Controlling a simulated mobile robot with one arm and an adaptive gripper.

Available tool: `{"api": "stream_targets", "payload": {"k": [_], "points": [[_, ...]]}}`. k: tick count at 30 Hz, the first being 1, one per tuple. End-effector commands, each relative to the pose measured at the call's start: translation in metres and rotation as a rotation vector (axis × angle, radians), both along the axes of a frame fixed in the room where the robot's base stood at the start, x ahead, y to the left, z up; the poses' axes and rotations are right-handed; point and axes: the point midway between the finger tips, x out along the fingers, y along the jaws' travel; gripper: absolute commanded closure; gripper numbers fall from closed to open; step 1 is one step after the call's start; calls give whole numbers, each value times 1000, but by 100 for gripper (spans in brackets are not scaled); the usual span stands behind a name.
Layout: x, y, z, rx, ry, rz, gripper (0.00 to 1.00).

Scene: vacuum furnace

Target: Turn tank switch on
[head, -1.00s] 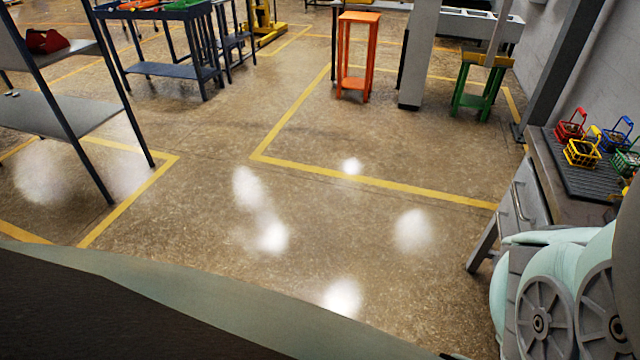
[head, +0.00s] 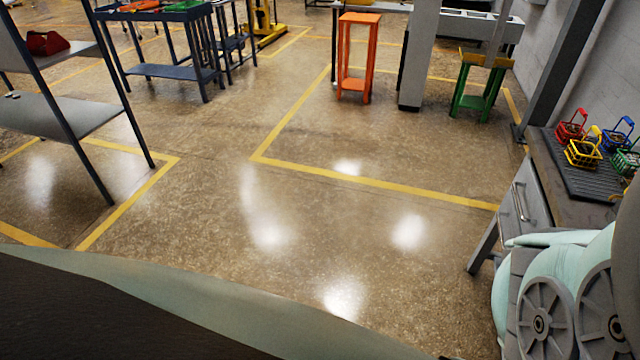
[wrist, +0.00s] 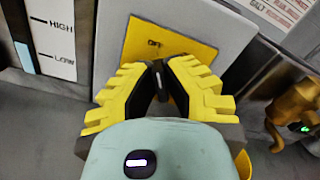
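In the wrist view, the tank switch (wrist: 158,76) shows as a small dark knob with a pale mark. It sits in front of a yellow plate (wrist: 186,42) on a light grey panel. Lettering that looks like OFF is on the plate above the knob. My gripper (wrist: 160,80), with yellow ridged fingers, is at the plate, its dark fingertips closed in on both sides of the knob. The fingers hide the lower plate and much of the knob. Neither my gripper nor the switch shows in the head view.
A gauge marked HIGH and LOW (wrist: 55,40) is left of the panel. A brass-coloured fitting (wrist: 295,105) is at the right. In the head view, a bench with small coloured baskets (head: 583,152) stands close on the right. The floor ahead (head: 330,230) is clear.

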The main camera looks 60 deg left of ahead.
Motion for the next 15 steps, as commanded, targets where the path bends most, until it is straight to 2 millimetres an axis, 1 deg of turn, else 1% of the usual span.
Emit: {"api": "stream_targets", "payload": {"k": [9, 15], "points": [[1, 0, 2, 5, -11, 1, 100], [1, 0, 3, 46, -65, 3, 100]]}}
